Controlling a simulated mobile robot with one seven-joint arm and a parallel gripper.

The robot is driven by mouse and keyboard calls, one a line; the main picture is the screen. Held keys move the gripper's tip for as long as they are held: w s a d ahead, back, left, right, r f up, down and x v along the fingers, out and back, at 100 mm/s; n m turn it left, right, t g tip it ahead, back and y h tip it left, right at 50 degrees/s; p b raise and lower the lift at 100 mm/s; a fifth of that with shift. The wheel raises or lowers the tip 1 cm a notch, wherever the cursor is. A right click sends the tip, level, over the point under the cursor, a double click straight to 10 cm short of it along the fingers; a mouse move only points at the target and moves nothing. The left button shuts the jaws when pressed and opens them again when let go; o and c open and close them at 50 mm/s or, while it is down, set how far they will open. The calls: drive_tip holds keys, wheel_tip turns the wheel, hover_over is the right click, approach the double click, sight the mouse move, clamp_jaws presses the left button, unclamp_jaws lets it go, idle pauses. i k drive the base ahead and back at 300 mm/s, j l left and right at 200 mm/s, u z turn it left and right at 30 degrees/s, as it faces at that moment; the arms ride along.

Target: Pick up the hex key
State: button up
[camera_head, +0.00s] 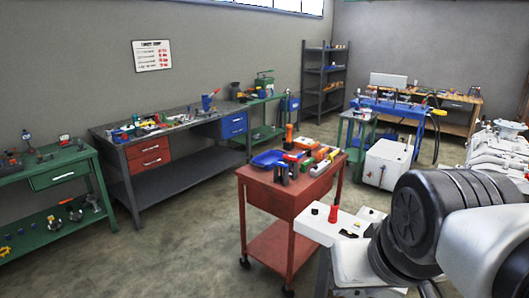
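I cannot pick out the hex key with certainty; the small tools in view are too small and crowded to tell apart. A red cart (283,199) stands in front of me with a blue tray (268,159) and several orange, red and green tools on its top. My arm comes in from the right edge, with a large black joint and white links. The fingers of my gripper do not show, so I cannot see whether it holds anything.
A green bench (60,174) stands at left, and a grey workbench (132,150) with red and blue drawers stands behind. A blue-topped table (392,108) and a dark shelf (325,85) are at the back. Bare floor (180,230) lies left of the cart.

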sight(282, 164)
drive_tip(key=i+j+u, duration=0.1)
drive_tip(key=i+u, duration=0.4)
drive_tip(key=i, duration=0.15)
drive_tip(key=i+l+u, duration=0.15)
drive_tip(key=i+u, duration=0.35)
drive_tip(key=i, duration=0.15)
drive_tip(key=i+j+z, duration=0.2)
drive_tip(key=i, duration=0.2)
drive_tip(key=i+z, duration=0.25)
drive_tip(key=i, duration=0.15)
drive_tip(key=i+j+z, duration=0.3)
drive_tip(key=i+z, duration=0.25)
drive_tip(key=i+j+z, duration=0.2)
drive_tip(key=z, duration=0.2)
drive_tip(key=i+j+z, duration=0.2)
drive_tip(key=z, duration=0.15)
